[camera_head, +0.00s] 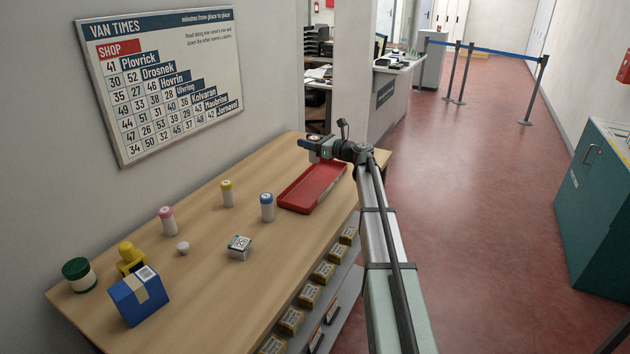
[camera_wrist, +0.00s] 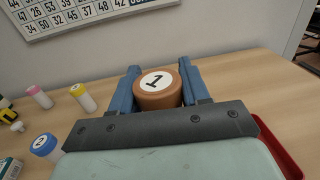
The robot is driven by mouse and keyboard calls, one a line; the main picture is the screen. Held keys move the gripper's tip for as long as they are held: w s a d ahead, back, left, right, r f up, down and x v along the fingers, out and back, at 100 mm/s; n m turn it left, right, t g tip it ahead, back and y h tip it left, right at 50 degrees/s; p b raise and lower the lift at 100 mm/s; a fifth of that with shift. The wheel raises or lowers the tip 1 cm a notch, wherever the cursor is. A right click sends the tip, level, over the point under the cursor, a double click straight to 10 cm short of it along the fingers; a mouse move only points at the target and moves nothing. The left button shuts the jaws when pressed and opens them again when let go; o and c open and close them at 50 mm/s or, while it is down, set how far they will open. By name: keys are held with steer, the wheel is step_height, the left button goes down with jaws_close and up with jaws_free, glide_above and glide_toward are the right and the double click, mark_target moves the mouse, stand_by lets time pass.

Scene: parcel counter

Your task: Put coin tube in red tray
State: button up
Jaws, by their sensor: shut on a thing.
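My gripper (camera_wrist: 157,88) is shut on a brown coin tube (camera_wrist: 158,90), whose round top has a white label with a 1. The tube stands upright between the blue fingers; its lower part is hidden in the wrist view. In the head view, my gripper (camera_head: 314,146) shows at the far end of the red tray (camera_head: 300,207), with the arm reaching over the counter's right edge. The tray looks empty where it shows. A red edge of it (camera_wrist: 283,152) is at the lower right in the wrist view. I cannot tell whether the tube is over the tray.
Tubes with pink (camera_head: 167,220), yellow (camera_head: 227,194) and blue (camera_head: 267,207) caps stand on the wooden counter (camera_head: 205,265). A white box (camera_head: 239,247), a blue box (camera_head: 139,296), a yellow stamp (camera_head: 130,257) and a green-lidded jar (camera_head: 80,275) are nearer. A wall rises behind.

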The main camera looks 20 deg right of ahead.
steer(key=shift+w+d+f+m, duration=0.15)
steer(key=shift+d+f+m, duration=0.05)
steer(key=shift+f+m, duration=0.1)
steer(key=shift+f, duration=4.65)
steer(key=shift+f, duration=0.1)
steer(key=o, duration=1.2)
steer(key=shift+c, duration=0.2)
steer(key=v, duration=1.2)
steer(key=shift+a, duration=0.2)
